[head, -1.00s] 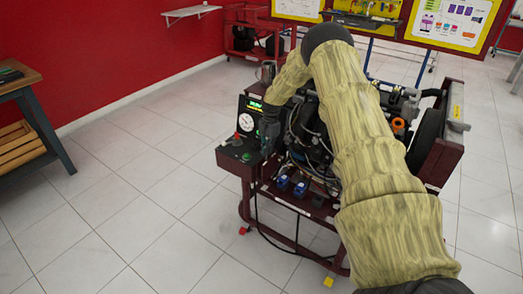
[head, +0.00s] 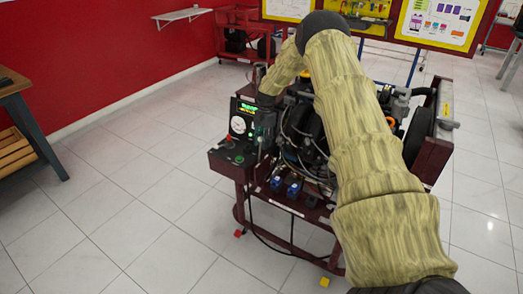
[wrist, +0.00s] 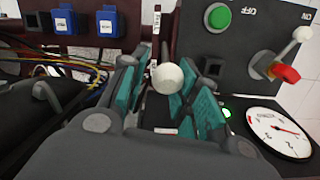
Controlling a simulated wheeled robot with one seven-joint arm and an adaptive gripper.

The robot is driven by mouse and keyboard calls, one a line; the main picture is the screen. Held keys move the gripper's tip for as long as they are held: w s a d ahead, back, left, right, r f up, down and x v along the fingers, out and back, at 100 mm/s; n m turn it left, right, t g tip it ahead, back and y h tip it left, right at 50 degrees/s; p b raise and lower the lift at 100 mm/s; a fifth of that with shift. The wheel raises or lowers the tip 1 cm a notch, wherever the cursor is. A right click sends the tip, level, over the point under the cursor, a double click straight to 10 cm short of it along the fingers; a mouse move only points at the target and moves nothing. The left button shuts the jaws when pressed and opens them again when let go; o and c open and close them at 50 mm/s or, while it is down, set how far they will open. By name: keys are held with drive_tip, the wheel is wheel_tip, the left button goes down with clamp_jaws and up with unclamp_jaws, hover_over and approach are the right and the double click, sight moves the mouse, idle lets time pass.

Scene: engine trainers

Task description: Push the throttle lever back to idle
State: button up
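The throttle lever shows in the wrist view as a pale round knob (wrist: 172,78) beside a slot with a small white label. My gripper (wrist: 165,88) has its teal-padded fingers apart on either side of this knob. A gap shows on the left of the knob; contact on the right is unclear. In the head view, my gripper is over the control box (head: 222,163) at the left end of the engine trainer (head: 305,150). It is dark, small and partly hidden by my wrist there, and the lever is hard to make out.
In the wrist view, a green button (wrist: 218,17), a red switch (wrist: 285,73) with a pale-tipped lever, and a white gauge (wrist: 280,132) are right of my gripper. Blue relays (wrist: 108,20) and wires are on the left. A workbench (head: 25,115) stands at the far left; the floor between is clear.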

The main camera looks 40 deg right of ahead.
drive_tip(key=r, duration=0.7)
drive_tip(key=shift+w+a, duration=0.15)
drive_tip(key=shift+w, duration=0.25)
